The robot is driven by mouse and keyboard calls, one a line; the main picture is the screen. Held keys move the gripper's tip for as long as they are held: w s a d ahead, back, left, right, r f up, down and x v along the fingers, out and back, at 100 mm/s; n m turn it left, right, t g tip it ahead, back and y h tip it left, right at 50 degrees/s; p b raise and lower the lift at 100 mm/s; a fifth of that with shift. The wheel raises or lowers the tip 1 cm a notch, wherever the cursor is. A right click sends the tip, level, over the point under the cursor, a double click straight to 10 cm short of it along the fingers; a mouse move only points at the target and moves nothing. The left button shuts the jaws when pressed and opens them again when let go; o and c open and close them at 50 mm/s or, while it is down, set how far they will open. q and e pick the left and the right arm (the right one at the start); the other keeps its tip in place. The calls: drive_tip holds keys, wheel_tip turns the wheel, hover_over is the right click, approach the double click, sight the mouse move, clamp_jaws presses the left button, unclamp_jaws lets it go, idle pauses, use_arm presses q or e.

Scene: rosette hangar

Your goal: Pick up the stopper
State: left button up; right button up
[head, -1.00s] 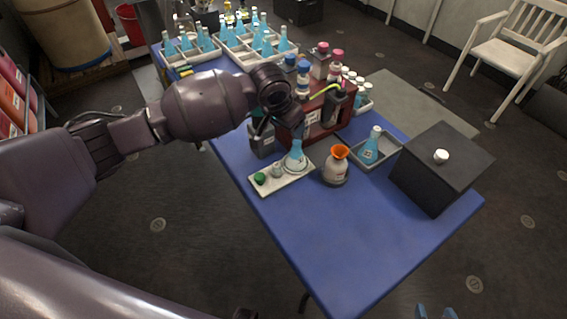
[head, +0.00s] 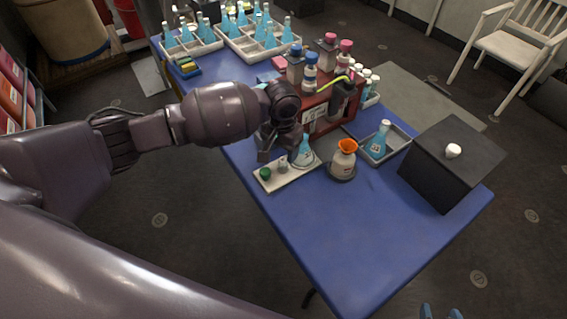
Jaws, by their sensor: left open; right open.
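A small green stopper (head: 265,173) sits at the left end of a white tray (head: 286,180) on the blue table. A small pale grey stopper-like piece (head: 282,167) stands beside it; I cannot tell which one is meant. A blue flask (head: 304,153) stands at the tray's right end. My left gripper (head: 280,150) is open, just above and behind the tray, holding nothing that I can see. Its arm hides part of the table behind it. Only the blue tips of my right gripper (head: 441,312) show at the bottom edge, apart and empty.
A flask with an orange funnel (head: 346,147), a grey tray (head: 398,139) with a blue flask and a black box (head: 452,170) stand to the right. A red-brown rack (head: 322,112) with bottles is behind. The table's front (head: 365,240) is clear.

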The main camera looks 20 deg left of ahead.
sight(283, 159)
use_arm(q)
drive_tip(key=f, duration=0.1)
drive_tip(key=f+b, duration=0.1)
drive_tip(key=f, duration=0.3)
drive_tip(key=shift+w+f, duration=0.1)
drive_tip(key=shift+w, duration=0.3)
drive_tip(key=shift+c, duration=0.3)
drive_tip(key=c, duration=0.9)
